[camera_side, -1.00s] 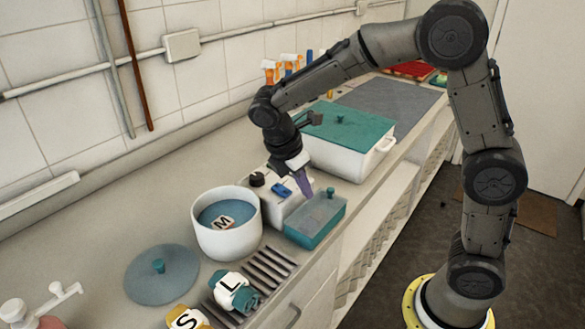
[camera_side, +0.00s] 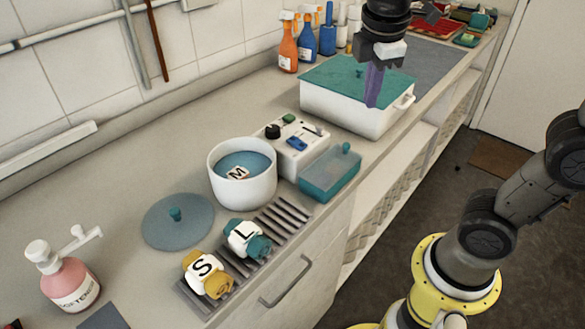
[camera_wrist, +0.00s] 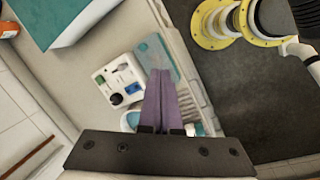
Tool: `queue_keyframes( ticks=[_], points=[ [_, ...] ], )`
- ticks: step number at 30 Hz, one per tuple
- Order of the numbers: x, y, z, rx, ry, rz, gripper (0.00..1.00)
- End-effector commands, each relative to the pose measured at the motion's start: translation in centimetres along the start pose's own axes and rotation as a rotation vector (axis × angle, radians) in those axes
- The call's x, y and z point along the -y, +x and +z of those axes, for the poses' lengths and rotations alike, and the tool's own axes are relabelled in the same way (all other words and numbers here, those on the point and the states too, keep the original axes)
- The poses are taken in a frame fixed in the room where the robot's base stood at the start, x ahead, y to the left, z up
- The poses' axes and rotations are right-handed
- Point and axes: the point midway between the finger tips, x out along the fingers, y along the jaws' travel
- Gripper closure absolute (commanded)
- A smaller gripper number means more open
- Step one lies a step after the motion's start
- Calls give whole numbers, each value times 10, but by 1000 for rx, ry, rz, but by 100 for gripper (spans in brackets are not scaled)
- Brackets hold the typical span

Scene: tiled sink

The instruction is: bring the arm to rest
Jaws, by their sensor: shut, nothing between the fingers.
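My gripper (camera_side: 373,103) is shut and empty, with its purple fingers pointing down. In the side view it hangs high, in front of the white box with a teal lid (camera_side: 345,105). In the wrist view the shut fingers (camera_wrist: 160,74) overlap the picture of the counter. The gap between the gripper and the lid cannot be judged exactly, but the fingers look clear of it.
A white pot (camera_side: 243,180) holds blue contents and an M block. Nearby are a white switch box (camera_side: 297,145), a teal tray (camera_side: 330,175), a lid (camera_side: 177,220), L (camera_side: 247,238) and S (camera_side: 207,273) rolls, and spray bottles (camera_side: 288,45).

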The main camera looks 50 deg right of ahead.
Motion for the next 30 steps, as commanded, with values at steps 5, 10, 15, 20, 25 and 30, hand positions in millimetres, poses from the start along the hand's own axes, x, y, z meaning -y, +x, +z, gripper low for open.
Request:
queue_keyframes(
  ticks=[5,10,15,20,25,30],
  points=[
    [44,0,33,-150,272,53,100],
    [82,15,46,-292,553,65,100],
    [106,38,43,-398,819,22,100],
    [107,45,36,-434,959,-15,100],
    [105,44,35,-443,1001,-20,100],
    [104,43,35,-442,999,-20,100]
  ],
)
